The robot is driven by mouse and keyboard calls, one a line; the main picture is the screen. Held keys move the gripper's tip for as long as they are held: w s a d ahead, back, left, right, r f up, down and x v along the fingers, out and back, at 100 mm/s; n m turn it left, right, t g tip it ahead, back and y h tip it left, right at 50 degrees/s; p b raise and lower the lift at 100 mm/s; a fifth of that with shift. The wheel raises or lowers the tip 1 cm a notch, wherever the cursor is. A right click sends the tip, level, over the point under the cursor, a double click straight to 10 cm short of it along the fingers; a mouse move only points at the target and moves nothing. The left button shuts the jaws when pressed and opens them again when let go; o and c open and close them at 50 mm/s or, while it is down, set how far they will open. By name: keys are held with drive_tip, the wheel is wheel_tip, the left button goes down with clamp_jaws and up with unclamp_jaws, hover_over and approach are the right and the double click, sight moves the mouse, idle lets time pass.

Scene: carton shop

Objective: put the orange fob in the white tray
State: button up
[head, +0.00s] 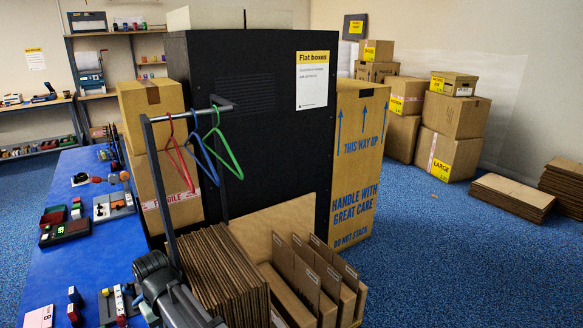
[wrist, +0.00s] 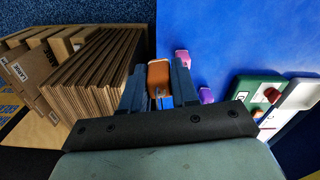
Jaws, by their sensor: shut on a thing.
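In the wrist view my gripper (wrist: 157,84) is shut on the orange fob (wrist: 159,76), a small orange-brown block with a pale top, held between the two dark fingers. It is over the left edge of the blue table top, beside a stack of cardboard. A white tray (wrist: 302,92) lies at the right edge of the wrist view, apart from my gripper and partly cut off by the frame. In the head view my arm shows at the bottom, and the fob and fingertips cannot be made out there.
A green tray (wrist: 252,90) with a red piece lies beside the white one. A pink block (wrist: 181,58) and a purple block (wrist: 206,95) are near my gripper. Flat cardboard (head: 222,275) and a rail with hangers (head: 187,111) stand right of the blue table (head: 112,262).

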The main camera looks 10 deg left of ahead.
drive_tip(key=w+d+m, duration=0.3)
drive_tip(key=w+d, duration=0.7)
drive_tip(key=d, duration=0.4)
drive_tip(key=w+d+m, duration=0.2)
drive_tip(key=w+d, duration=0.2)
drive_tip(key=d, duration=1)
drive_tip(key=w+d+r+m, duration=0.1)
drive_tip(key=w+d+m, duration=0.2)
drive_tip(key=d, duration=1.2)
drive_tip(key=w+d+r+m, duration=0.1)
drive_tip(key=w+d+m, duration=0.2)
drive_tip(key=w+d, duration=0.4)
drive_tip(key=d, duration=0.8)
drive_tip(key=shift+r, duration=0.25)
drive_tip(key=shift+a, duration=0.2)
